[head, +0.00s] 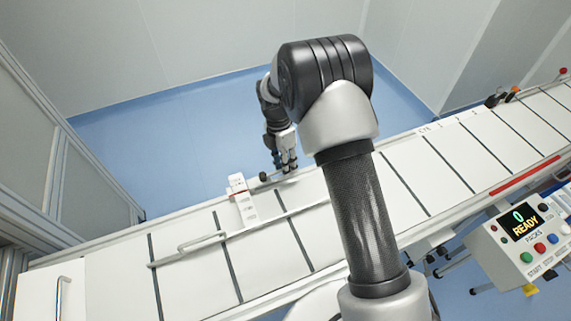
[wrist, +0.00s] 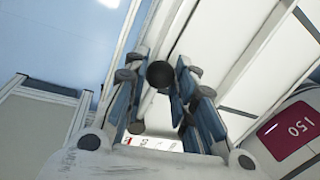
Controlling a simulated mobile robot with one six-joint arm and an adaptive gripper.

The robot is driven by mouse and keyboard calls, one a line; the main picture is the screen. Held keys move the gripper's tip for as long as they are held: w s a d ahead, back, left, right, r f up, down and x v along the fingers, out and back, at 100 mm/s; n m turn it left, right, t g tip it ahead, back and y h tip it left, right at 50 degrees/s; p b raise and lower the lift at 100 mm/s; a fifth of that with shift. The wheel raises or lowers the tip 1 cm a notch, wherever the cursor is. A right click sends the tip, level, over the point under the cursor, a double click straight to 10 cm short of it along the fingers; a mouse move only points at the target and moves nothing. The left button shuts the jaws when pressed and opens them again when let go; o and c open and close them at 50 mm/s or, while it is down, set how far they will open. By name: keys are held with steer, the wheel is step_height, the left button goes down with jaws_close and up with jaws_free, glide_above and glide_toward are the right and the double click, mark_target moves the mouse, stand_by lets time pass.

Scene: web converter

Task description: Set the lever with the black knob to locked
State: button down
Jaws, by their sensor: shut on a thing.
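The black knob (wrist: 160,74) shows as a dark ball between the fingers of my gripper (wrist: 158,92) in the wrist view. In the head view my gripper (head: 287,168) reaches down at the far edge of the conveyor and is shut on the knobbed lever. A dark round end (head: 263,176) shows just left of the fingertips there. A white marked plate (head: 241,198) stands to the left. In the wrist view a strip with a red mark and small signs (wrist: 155,144) shows below the knob. Its lettering is too small to read.
The white conveyor (head: 400,185) runs across the head view. A bent metal handle (head: 202,243) lies left of the marked plate. A control panel (head: 525,235) reading READY is at the right.

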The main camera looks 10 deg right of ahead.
steer(key=c, duration=1.3)
jaws_free()
steer(key=shift+r, duration=0.1)
step_height(320, 180, up, 12)
steer(key=w+a, duration=0.1)
steer(key=w, duration=0.1)
